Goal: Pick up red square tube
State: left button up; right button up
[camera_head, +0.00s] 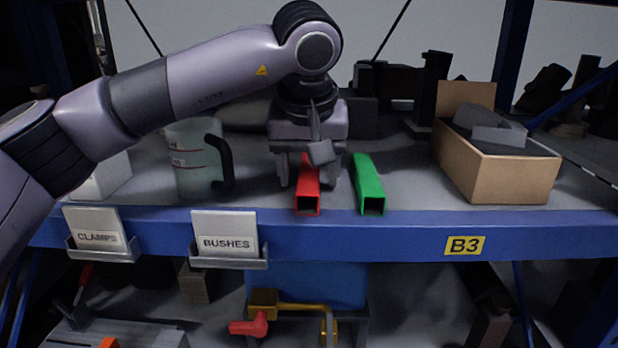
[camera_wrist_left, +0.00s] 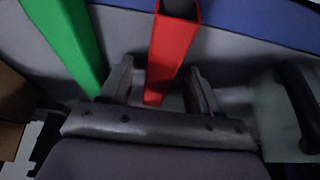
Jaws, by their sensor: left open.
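The red square tube (camera_head: 308,192) lies on the shelf with its open end toward the front edge. My left gripper (camera_head: 308,182) is above the tube, with its fingers on either side of it. In the left wrist view the red tube (camera_wrist_left: 171,50) runs between the two open fingers (camera_wrist_left: 158,88), with gaps on both sides. The rear part of the tube is hidden under the gripper. My right gripper is in neither view.
A green square tube (camera_head: 369,185) lies just right of the red one. A measuring jug (camera_head: 195,160) stands to the left. A cardboard box (camera_head: 500,172) stands at the right. The blue shelf edge (camera_head: 360,232) carries label holders. Dark parts stand behind.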

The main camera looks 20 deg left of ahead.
pick_arm(q)
grip_shut()
jog(key=shift+r, duration=0.1)
